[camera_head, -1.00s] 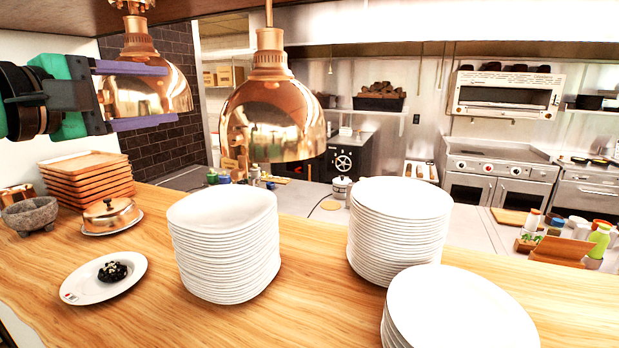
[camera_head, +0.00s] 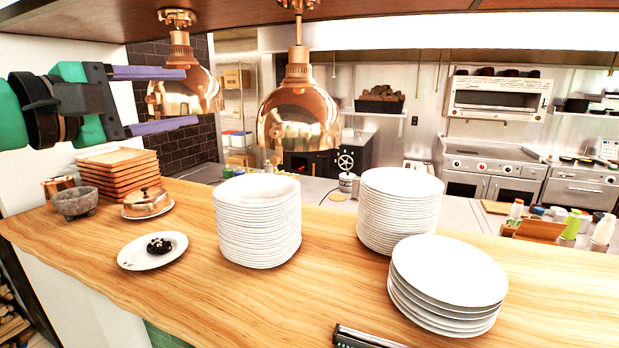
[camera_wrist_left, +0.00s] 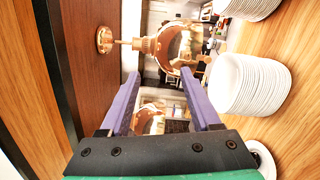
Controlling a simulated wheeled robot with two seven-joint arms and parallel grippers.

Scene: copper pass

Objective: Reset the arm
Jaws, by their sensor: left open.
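My left gripper (camera_head: 197,97) is at the upper left of the head view, held sideways with its two purple fingers pointing right. The fingers are wide apart with nothing between them. It is raised well above the wooden counter, in front of the copper heat lamp (camera_head: 180,96). In the left wrist view the open fingers (camera_wrist_left: 158,80) frame that hanging lamp area, with no object gripped. My right gripper is not in view.
A second copper lamp (camera_head: 299,118) hangs to the right. A dark item (camera_head: 365,338) shows at the bottom edge.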

